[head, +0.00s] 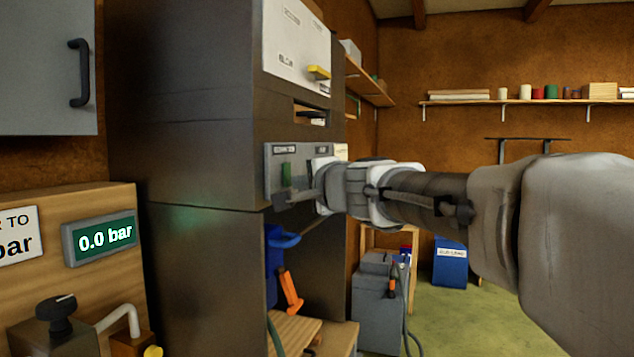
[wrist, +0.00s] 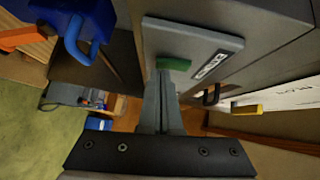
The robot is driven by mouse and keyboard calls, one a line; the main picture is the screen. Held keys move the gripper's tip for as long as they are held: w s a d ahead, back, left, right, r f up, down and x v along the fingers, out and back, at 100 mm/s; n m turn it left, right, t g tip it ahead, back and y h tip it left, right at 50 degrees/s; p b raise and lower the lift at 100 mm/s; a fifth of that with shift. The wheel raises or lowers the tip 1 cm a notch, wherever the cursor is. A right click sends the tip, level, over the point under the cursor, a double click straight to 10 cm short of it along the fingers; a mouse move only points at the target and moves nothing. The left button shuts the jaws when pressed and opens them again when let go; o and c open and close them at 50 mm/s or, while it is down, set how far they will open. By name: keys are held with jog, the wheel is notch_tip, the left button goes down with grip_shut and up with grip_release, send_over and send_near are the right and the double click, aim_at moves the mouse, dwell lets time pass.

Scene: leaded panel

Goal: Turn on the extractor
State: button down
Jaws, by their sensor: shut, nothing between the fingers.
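A grey control panel (head: 271,164) is on the front of a dark cabinet. It carries a green upright rectangular switch or button (head: 286,173) and small label plates that I cannot read clearly. In the wrist view the green part (wrist: 174,63) shows just beyond my fingertips, beside a label (wrist: 210,65) on the panel. My gripper (head: 280,201) is shut and empty, in front of the panel and a little below the green part. In the wrist view the fingertips (wrist: 165,82) reach up to its edge; I cannot tell whether they touch it.
A white board with a yellow handle (head: 319,72) is above the panel. A blue object (head: 282,238) and an orange-handled tool (head: 290,291) are below, over a wooden surface. A pressure display (head: 100,237) reading 0.0 bar and a black knob (head: 56,313) are at left.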

jog(key=shift+f, duration=0.1)
jog(key=b, duration=0.2)
jog(key=shift+w+a+b, duration=0.1)
jog(key=shift+a+b, duration=0.1)
jog(key=shift+b, duration=0.1)
